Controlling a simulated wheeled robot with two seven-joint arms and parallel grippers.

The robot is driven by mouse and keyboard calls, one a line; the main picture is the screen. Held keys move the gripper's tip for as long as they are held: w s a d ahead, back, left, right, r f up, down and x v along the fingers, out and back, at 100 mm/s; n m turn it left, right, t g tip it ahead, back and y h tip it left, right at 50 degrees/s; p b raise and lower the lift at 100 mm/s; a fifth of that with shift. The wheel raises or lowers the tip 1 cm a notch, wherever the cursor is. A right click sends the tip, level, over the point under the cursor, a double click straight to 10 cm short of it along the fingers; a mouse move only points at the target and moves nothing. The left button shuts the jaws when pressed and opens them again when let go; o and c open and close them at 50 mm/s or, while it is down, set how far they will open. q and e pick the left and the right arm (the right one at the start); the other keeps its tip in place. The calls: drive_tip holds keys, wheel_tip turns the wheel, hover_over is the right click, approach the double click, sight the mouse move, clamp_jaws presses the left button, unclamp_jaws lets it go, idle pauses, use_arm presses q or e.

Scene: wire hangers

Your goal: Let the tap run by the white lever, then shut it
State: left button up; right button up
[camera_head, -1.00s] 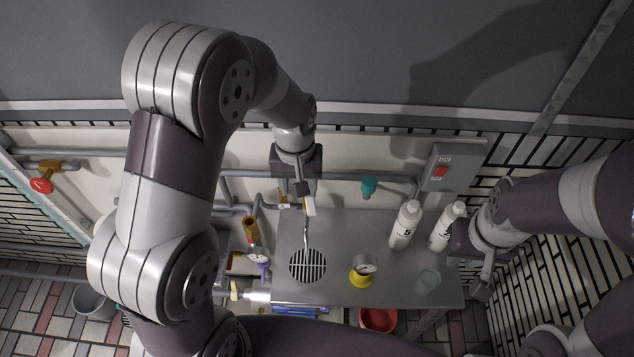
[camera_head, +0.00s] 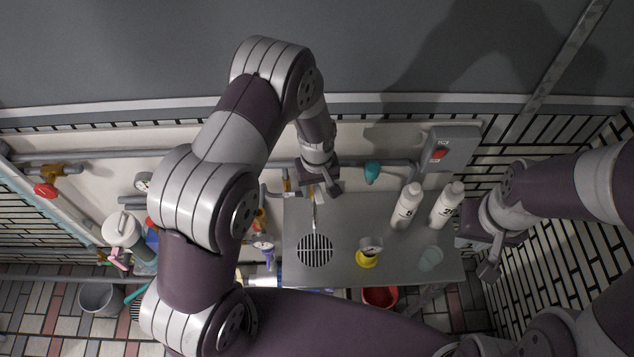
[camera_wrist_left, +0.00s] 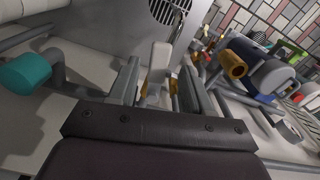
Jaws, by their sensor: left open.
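The white lever (camera_wrist_left: 158,62) stands between the two spread fingers of my left gripper (camera_wrist_left: 163,82) in the left wrist view. I cannot tell whether either finger touches it. In the head view my left gripper (camera_head: 322,192) is over the back edge of the steel counter, at the tap, and largely hides the lever. The thin tap spout (camera_head: 314,218) points toward the round drain grille (camera_head: 315,250). I cannot make out any water. My right gripper (camera_head: 488,262) is beside the counter's right end, away from the tap; its jaw gap is not clear.
A teal knob (camera_head: 372,172) sits on the wall pipe. A grey switch box (camera_head: 451,150) is at the back right.

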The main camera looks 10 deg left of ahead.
use_arm(q)
drive_tip(key=shift+d+f, duration=0.25)
drive_tip(key=shift+f, duration=0.05)
use_arm(e)
drive_tip(key=shift+d, duration=0.3)
use_arm(q)
drive_tip(key=shift+c, duration=0.3)
use_arm(e)
drive_tip(key=shift+a, duration=0.1)
use_arm(q)
drive_tip(key=shift+a, duration=0.15)
drive_tip(key=c, duration=0.5)
clamp_jaws()
